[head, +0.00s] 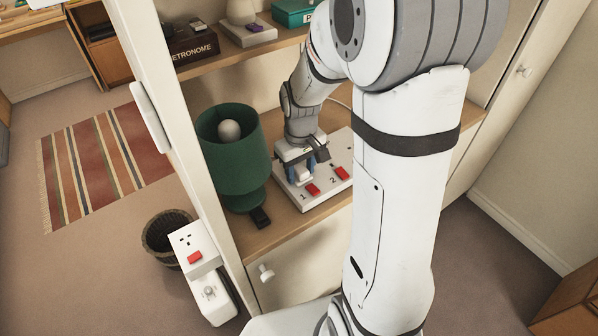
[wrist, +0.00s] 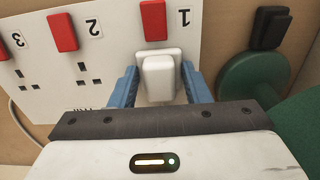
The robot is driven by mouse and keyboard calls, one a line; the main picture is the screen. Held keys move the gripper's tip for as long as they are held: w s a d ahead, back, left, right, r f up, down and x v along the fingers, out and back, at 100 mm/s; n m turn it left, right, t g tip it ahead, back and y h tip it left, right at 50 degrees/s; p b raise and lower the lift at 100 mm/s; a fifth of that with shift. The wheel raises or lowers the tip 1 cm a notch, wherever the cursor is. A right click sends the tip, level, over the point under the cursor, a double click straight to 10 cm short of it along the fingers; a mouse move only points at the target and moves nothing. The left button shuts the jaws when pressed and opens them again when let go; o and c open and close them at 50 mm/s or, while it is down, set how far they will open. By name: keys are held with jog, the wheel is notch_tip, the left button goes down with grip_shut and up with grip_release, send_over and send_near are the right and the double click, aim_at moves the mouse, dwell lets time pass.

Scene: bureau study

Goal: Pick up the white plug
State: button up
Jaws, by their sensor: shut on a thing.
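The white plug (wrist: 159,78) sits at socket 1 of the white socket panel (wrist: 113,58), below that socket's red switch. In the wrist view my gripper (wrist: 160,88) has its blue fingers on either side of the plug, shut on it. The plug appears still at the panel; I cannot tell whether it is fully seated. In the head view my gripper (head: 302,176) is over the panel (head: 318,192) on the shelf, and the plug (head: 303,173) shows between the fingers.
A green lamp (head: 232,155) stands just left of the panel, with a black switch or plug (head: 260,217) near its base. The cabinet's upright post is further left. A shelf above holds a metronome box (head: 193,48). A white socket unit (head: 195,250) is at lower left.

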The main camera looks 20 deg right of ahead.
aim_at(300, 168)
notch_tip(300, 168, up, 10)
jog(key=shift+r, duration=0.2)
jog(key=shift+r+p, duration=0.95)
jog(key=shift+r, duration=0.45)
jog(key=shift+r, duration=0.15)
notch_tip(300, 168, up, 3)
jog(key=p, duration=0.2)
jog(key=shift+r+p, duration=0.15)
jog(key=shift+p, duration=0.25)
